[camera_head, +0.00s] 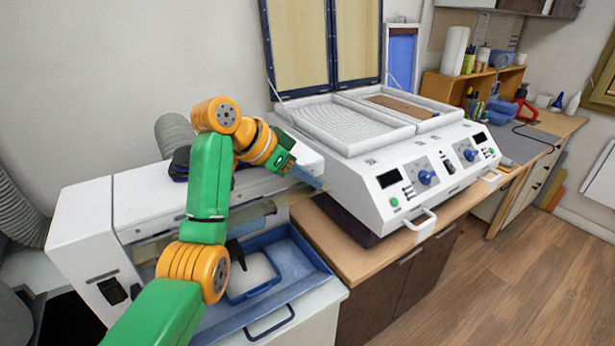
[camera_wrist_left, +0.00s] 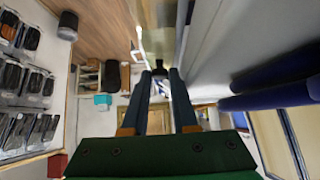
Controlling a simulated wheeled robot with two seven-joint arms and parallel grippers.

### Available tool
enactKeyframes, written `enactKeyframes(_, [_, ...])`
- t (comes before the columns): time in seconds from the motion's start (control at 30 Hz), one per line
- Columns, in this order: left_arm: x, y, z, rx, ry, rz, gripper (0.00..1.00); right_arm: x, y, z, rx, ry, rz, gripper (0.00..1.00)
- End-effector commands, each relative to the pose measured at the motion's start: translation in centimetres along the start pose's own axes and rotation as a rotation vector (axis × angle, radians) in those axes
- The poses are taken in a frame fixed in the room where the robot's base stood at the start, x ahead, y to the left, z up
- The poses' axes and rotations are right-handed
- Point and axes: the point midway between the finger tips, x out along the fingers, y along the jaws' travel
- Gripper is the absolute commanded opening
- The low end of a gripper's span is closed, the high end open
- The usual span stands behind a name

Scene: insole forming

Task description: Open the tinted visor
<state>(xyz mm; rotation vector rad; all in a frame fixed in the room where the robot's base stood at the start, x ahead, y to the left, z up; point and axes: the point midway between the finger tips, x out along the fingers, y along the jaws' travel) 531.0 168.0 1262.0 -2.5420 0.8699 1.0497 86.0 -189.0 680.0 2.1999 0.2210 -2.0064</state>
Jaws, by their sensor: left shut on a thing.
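The tinted visor (camera_head: 262,210) is a brownish see-through strip along the front of the white machine on the left, above a blue tray recess. It looks only partly raised, and my arm hides its middle. My left arm reaches over the machine, and its gripper (camera_head: 316,184) is at the visor's right end. In the left wrist view the two fingers (camera_wrist_left: 160,78) close around a small dark piece in front of the yellowish visor panel (camera_wrist_left: 155,42). I take this piece to be part of the visor; the exact contact is too small to see. My right gripper is out of view.
The white machine's blue tray (camera_head: 312,262) with its handle lies below. A forming press (camera_head: 420,185) with raised framed lids stands close to the right of my gripper. A wooden shelf (camera_head: 490,82) with bottles is farther back. The floor at right is clear.

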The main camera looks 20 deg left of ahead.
Motion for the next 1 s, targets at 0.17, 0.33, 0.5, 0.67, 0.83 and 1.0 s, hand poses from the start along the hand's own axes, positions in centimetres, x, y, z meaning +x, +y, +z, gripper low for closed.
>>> enactKeyframes(0.17, [-0.04, -0.05, -0.05, -0.001, 0.002, 0.0, 0.0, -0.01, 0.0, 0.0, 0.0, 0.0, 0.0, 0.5])
enactKeyframes(0.33, [-0.04, -0.05, -0.05, -0.001, 0.002, -0.001, 0.0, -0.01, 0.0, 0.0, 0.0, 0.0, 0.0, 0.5])
enactKeyframes(0.5, [-0.04, -0.07, -0.05, -0.001, 0.002, -0.002, 0.56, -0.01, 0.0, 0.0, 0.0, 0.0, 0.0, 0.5])
enactKeyframes(0.67, [-0.06, -0.09, -0.05, -0.001, 0.002, -0.003, 0.56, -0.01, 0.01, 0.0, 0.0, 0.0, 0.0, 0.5])
enactKeyframes(0.83, [-0.05, -0.1, -0.04, -0.001, 0.002, -0.003, 0.56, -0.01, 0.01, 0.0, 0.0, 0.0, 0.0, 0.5])
enactKeyframes(1.0, [-0.04, -0.11, -0.01, -0.001, 0.001, -0.004, 0.56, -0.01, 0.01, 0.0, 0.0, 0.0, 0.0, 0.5])
